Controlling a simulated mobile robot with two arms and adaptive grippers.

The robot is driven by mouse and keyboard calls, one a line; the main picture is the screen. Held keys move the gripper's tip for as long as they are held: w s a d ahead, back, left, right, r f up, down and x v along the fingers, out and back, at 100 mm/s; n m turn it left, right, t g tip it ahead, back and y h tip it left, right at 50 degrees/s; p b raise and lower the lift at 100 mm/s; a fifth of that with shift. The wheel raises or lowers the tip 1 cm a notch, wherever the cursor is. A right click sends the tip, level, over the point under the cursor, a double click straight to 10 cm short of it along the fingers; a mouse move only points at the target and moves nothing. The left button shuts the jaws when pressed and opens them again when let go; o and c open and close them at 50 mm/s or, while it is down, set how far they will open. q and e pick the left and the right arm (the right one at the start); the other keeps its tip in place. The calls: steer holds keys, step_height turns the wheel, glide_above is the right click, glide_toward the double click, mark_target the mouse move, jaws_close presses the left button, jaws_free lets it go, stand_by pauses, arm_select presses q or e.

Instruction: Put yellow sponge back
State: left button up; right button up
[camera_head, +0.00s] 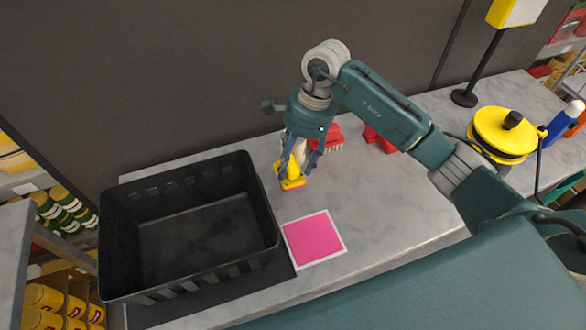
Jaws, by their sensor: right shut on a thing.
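The yellow sponge (292,182), with a reddish lower layer, is at the fingers of my right gripper (294,158). The gripper points down and is shut on it. Whether the sponge touches the table or is just above it, I cannot tell. It is behind a pink square with a white border (314,238) that lies flat on the grey marbled table (372,205). The gripper's fingers hide part of the sponge. My left gripper is not in view.
An empty black crate (192,275) stands at the left of the table. A red brush (334,138) and another red object (378,139) lie behind my right arm. A yellow reel (503,135) and a blue bottle (566,121) are at the right. The table's front middle is clear.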

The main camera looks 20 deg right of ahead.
steer(key=x, duration=0.2)
steer(key=d+p+x, duration=0.1)
steer(key=x, duration=0.1)
steer(key=shift+f, duration=0.3)
steer(key=shift+w+f, duration=0.1)
steer(key=shift+f, duration=0.25)
steer(key=o, duration=0.8)
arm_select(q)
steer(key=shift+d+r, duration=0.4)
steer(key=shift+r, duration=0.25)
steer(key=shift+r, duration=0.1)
